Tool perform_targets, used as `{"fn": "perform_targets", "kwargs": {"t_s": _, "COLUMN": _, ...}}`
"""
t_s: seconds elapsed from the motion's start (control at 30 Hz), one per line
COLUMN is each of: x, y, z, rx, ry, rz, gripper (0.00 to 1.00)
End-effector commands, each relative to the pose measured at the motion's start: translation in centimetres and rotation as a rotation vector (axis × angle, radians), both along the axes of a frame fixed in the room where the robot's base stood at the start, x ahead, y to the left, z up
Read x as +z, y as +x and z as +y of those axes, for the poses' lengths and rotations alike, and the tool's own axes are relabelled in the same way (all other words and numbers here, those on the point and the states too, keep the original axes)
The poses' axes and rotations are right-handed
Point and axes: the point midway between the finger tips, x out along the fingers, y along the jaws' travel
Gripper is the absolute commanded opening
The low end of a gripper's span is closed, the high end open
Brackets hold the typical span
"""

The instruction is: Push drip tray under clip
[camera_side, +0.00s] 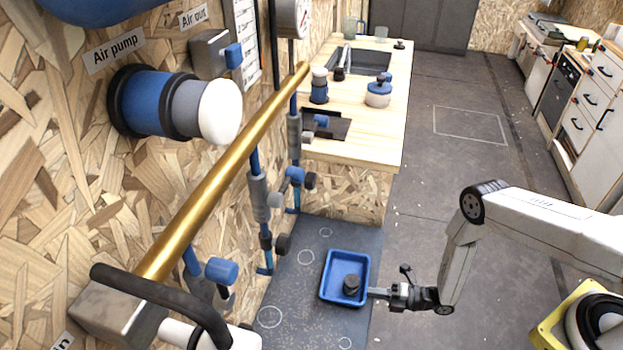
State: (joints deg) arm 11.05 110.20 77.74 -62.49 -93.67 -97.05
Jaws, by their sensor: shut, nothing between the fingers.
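The blue drip tray (328,262) lies on a dark speckled mat on the floor near the wall. A small dark round object (351,284) sits in it. My gripper (373,293) is shut and empty, low at the right side of the tray. Its tips are at the tray's right wall; I cannot tell whether they touch it. Several blue and grey fittings are on the pipes along the wall, left of the tray, among them a blue-handled one (221,271). I cannot tell which fitting is the clip.
The dark mat (315,231) has several white circles marked on it. A thick brass pipe (220,175) runs along the wall above. A wooden counter (375,130) with a sink stands behind the mat. The grey floor (430,180) right of the counter is clear.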

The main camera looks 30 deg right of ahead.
Motion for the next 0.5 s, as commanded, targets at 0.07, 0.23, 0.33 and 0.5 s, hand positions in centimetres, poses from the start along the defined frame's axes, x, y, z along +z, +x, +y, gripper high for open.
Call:
{"fn": "perform_targets", "kwargs": {"t_s": 0.07, "x": 0.03, "y": 0.99, "z": 0.15, "rx": 0.001, "ry": -0.002, "rz": -0.002, "gripper": 0.0}}
{"fn": "perform_targets", "kwargs": {"t_s": 0.23, "x": 0.05, "y": 1.68, "z": 0.24, "rx": 0.0, "ry": 0.0, "rz": 0.0, "gripper": 0.0}}
{"fn": "perform_targets", "kwargs": {"t_s": 0.33, "x": 0.05, "y": 1.65, "z": 0.22, "rx": 0.0, "ry": 0.0, "rz": 0.0, "gripper": 0.0}}
{"fn": "perform_targets", "kwargs": {"t_s": 0.5, "x": 0.05, "y": 1.63, "z": 0.21, "rx": 0.0, "ry": 0.0, "rz": 0.0, "gripper": 0.0}}
